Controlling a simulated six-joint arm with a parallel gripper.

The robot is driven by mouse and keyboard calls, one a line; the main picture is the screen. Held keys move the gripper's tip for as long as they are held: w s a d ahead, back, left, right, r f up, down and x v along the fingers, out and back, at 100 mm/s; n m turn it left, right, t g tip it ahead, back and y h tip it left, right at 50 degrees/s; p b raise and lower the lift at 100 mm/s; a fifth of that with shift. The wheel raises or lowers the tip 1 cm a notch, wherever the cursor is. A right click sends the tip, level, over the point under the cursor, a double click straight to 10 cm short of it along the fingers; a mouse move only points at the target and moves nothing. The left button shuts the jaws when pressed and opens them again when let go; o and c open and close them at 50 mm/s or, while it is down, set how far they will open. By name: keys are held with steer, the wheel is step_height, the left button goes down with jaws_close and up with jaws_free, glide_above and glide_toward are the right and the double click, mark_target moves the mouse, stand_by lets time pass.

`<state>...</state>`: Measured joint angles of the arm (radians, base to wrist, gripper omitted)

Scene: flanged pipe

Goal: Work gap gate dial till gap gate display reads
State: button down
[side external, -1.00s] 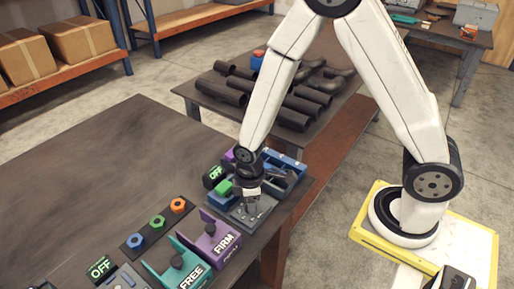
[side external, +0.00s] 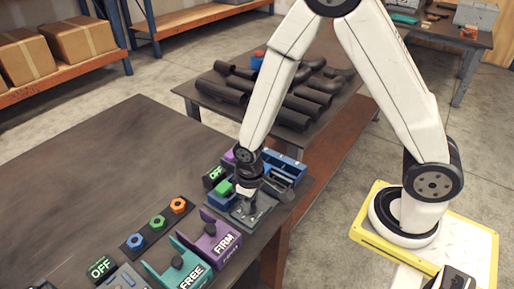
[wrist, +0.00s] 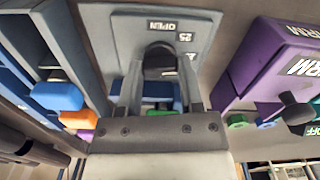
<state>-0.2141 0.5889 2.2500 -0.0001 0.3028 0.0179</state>
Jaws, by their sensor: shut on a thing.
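In the wrist view, a dark round-topped dial (wrist: 160,57) stands on a grey panel (wrist: 125,38) marked OPEN and 25. The two fingers of my gripper (wrist: 161,92) are shut on the dial, one on each side. In the side view, my gripper (side external: 247,200) points down at the same grey panel (side external: 262,207) near the table's edge, and hides most of the dial there. I cannot tell which readout belongs to the gap gate.
A purple FIRM bracket (side external: 222,240) and a teal FREE bracket (side external: 180,268) stand close by. A strip of coloured hex nuts (side external: 158,222) lies to the left. A blue tray (side external: 285,162) is behind my gripper. The table's left part (side external: 110,165) is clear.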

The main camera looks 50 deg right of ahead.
steer(key=shift+m, duration=1.1)
steer(key=shift+c, duration=1.2)
jaws_free()
steer(key=shift+r, duration=0.2)
steer(key=shift+r, duration=3.75)
